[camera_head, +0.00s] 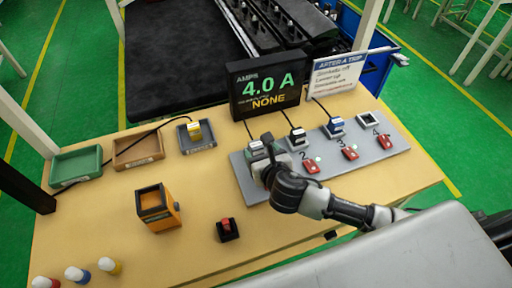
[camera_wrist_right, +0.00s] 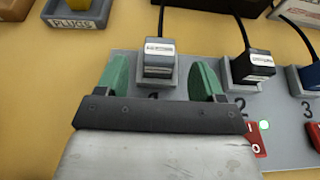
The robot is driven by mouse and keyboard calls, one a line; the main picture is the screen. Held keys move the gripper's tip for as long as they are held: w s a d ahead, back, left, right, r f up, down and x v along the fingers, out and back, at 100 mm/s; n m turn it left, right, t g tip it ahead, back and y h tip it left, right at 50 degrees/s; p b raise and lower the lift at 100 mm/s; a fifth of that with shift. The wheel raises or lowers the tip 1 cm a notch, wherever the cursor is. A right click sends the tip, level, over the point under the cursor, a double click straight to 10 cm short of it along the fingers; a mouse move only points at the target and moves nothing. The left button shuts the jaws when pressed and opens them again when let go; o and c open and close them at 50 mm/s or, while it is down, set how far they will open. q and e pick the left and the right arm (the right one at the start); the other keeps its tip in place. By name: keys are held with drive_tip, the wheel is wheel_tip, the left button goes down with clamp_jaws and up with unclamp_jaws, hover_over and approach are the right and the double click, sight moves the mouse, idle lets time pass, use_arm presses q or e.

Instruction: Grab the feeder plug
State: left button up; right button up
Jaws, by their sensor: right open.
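Several numbered sockets sit on a grey board (camera_head: 390,168). A dark grey plug with a white label (camera_wrist_right: 158,57) stands in the leftmost socket, its cable leading away at the back; its label is too small to read. Black (camera_wrist_right: 250,65) and blue (camera_head: 334,124) labelled plugs stand in sockets 2 and 3. Socket 4 (camera_head: 369,119) looks empty. A yellow plug (camera_head: 194,129) lies in a grey tray. I cannot tell which plug is the feeder. My right gripper (camera_head: 262,162) is open; its green fingers (camera_wrist_right: 162,78) appear either side of the leftmost plug. My left gripper is out of view.
A display (camera_head: 266,87) reading 4.0 A and a sign (camera_head: 337,74) stand behind the board. Red switches (camera_head: 350,152) sit before the sockets. An orange box (camera_head: 158,208) and a small black block with a red top (camera_head: 227,229) stand on the table (camera_head: 100,225).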

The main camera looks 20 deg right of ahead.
sight(256, 150)
drive_tip(key=x, duration=0.2)
drive_tip(key=shift+w+a+f, duration=0.1)
drive_tip(key=shift+w+f, duration=0.05)
drive_tip(key=shift+w, duration=0.1)
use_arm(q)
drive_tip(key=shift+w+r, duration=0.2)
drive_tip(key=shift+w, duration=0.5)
use_arm(e)
drive_tip(key=c, duration=1)
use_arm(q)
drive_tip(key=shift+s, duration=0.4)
use_arm(e)
drive_tip(key=shift+c, duration=0.2)
